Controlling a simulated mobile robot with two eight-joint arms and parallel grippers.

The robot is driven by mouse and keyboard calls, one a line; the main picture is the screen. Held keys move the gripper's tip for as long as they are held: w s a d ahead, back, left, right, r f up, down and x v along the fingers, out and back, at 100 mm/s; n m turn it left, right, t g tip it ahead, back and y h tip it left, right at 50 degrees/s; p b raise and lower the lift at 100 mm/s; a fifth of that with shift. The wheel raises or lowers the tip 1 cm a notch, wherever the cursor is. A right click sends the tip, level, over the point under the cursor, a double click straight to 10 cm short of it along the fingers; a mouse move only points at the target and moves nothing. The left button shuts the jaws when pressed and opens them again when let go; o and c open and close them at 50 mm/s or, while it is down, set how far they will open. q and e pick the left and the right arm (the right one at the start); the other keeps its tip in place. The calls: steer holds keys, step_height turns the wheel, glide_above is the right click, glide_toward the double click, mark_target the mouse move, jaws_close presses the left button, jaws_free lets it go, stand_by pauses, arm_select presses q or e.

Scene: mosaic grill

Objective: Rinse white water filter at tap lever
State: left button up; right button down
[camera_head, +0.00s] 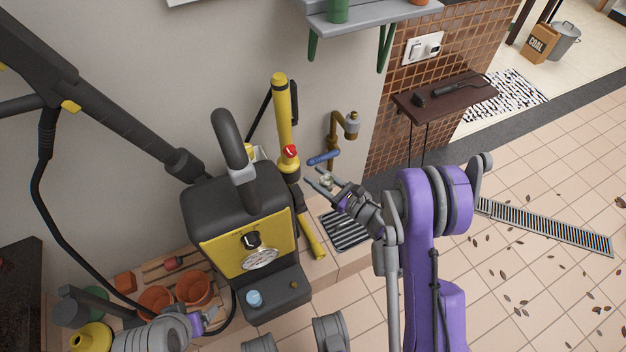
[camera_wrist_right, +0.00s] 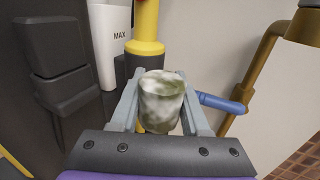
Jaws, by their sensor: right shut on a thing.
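The white water filter (camera_wrist_right: 162,100) is a small white cylinder with greenish-brown dirt blotches. It sits between the fingers of my right gripper (camera_head: 322,182), which is shut on it; it shows small in the head view (camera_head: 327,181). The brass tap (camera_head: 334,128) stands out from the wall, just behind and above the gripper. Its blue tap lever (camera_head: 323,157) is close above the filter in the head view, and right of the fingers in the wrist view (camera_wrist_right: 222,103). No water stream is visible. My left gripper (camera_head: 208,320) is low at left; its fingers are unclear.
A black and yellow pressure washer (camera_head: 248,245) stands left of the right gripper, with a yellow lance (camera_head: 283,110) beside the tap. A drain grate (camera_head: 346,232) lies below the tap. Terracotta pots (camera_head: 194,288) stand near my left gripper. A grey shelf (camera_head: 372,14) hangs above.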

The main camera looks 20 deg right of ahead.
arm_select(q)
steer(key=shift+f, duration=0.1)
arm_select(e)
steer(key=w+d+f, duration=0.2)
steer(key=w+d, duration=0.5)
steer(key=d, duration=0.2)
steer(key=shift+d+f, duration=0.2)
steer(key=shift+d, duration=0.1)
arm_select(q)
steer(key=shift+c, duration=0.2)
